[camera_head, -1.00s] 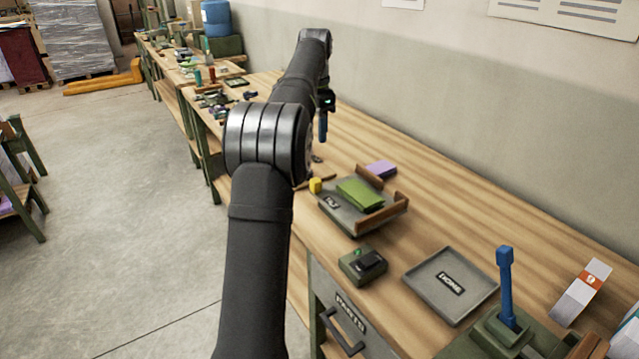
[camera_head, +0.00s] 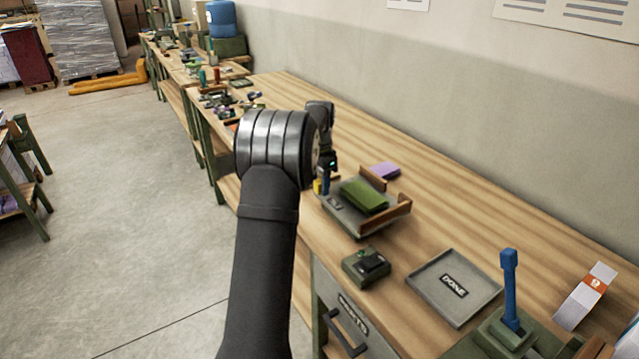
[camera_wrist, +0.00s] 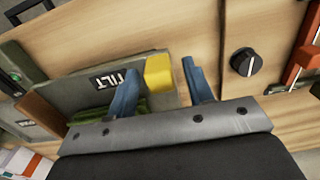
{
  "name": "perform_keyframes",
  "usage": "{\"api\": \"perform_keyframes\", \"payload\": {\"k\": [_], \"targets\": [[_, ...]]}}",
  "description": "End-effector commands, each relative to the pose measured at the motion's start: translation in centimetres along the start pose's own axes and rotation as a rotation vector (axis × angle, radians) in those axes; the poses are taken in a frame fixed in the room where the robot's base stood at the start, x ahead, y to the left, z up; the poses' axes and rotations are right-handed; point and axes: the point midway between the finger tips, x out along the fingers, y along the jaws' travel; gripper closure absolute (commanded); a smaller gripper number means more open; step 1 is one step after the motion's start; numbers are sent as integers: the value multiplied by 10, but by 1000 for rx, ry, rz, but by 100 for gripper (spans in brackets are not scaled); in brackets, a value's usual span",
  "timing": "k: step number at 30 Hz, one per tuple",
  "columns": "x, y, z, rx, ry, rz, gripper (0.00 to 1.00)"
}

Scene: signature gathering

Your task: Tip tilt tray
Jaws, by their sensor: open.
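The grey tilt tray (camera_head: 345,217) sits on the workbench in the head view, with brown wooden rails along two sides and a green block (camera_head: 364,196) on it. In the wrist view, the tray (camera_wrist: 72,90) bears a "TILT" label. A yellow knob (camera_wrist: 158,70) is at its edge; in the head view it is partly hidden behind my gripper. My gripper (camera_wrist: 157,67) has blue fingers, open, one on each side of the yellow knob. I cannot tell whether they touch it. The gripper (camera_head: 325,185) is low beside the tray in the head view.
A purple block (camera_head: 385,170) lies behind the tray. A green switch box (camera_head: 366,266), a "DONE" tray (camera_head: 430,284) and a blue lever (camera_head: 510,285) stand nearer. A black dial (camera_wrist: 246,62) shows in the wrist view. The bench behind the tray is mostly clear.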

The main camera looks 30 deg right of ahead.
Motion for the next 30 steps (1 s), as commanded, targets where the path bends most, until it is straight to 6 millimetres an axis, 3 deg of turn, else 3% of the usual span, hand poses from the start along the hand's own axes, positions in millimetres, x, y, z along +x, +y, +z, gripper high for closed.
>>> {"api": "perform_keyframes", "payload": {"k": [10, 15, 18, 30], "targets": [[4, 0, 0, 0, 0, 0, 53], [4, 0, 0, 0, 0, 0, 86], [4, 0, 0, 0, 0, 0, 100], [-12, 8, -8, 7, -107, -104, 100]]}}
